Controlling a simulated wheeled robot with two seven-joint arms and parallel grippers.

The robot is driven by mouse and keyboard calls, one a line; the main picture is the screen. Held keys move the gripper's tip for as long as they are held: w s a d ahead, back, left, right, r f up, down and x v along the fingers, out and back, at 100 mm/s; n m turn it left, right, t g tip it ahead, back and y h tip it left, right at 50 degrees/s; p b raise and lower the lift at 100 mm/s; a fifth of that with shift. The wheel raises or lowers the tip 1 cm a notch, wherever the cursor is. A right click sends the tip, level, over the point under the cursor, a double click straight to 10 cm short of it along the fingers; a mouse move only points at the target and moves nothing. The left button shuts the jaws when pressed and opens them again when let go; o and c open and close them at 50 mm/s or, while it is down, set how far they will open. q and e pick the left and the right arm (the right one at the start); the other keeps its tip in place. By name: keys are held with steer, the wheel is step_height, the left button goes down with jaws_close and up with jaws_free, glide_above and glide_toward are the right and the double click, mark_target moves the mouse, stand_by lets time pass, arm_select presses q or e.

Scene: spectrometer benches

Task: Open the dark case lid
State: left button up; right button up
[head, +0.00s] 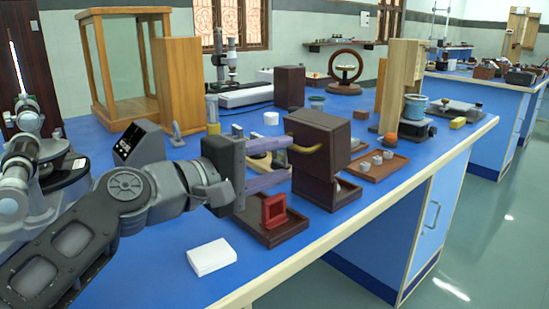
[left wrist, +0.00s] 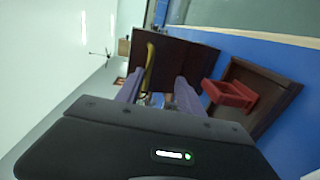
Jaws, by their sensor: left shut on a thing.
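The dark case (head: 304,185) stands on the blue bench, right of my left gripper. Its dark brown lid (head: 337,143) sits tilted above the lower part, with a gap showing at the right. A curved brass-coloured handle (head: 306,149) is on the lid's near face; it also shows in the left wrist view (left wrist: 150,68). My left gripper (head: 284,163) reaches the handle with its two purple fingers and is shut on it. The exact contact at the fingertips is hard to see. My right gripper is not in view.
A red block-like frame (head: 273,211) on a dark tray (head: 289,230) lies just in front of the case. A white box (head: 212,257) is near the front edge. A tray (head: 376,171) with small grey pieces is to the right. A wooden cabinet (head: 179,83) stands behind.

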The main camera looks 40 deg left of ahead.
arm_select(q)
steer(key=shift+d+f, duration=0.1)
steer(key=shift+f, duration=0.15)
step_height(320, 180, up, 10)
steer(key=p, duration=0.4)
steer(key=shift+r+p, duration=0.25)
steer(key=shift+p, duration=0.05)
steer(key=shift+r, duration=0.1)
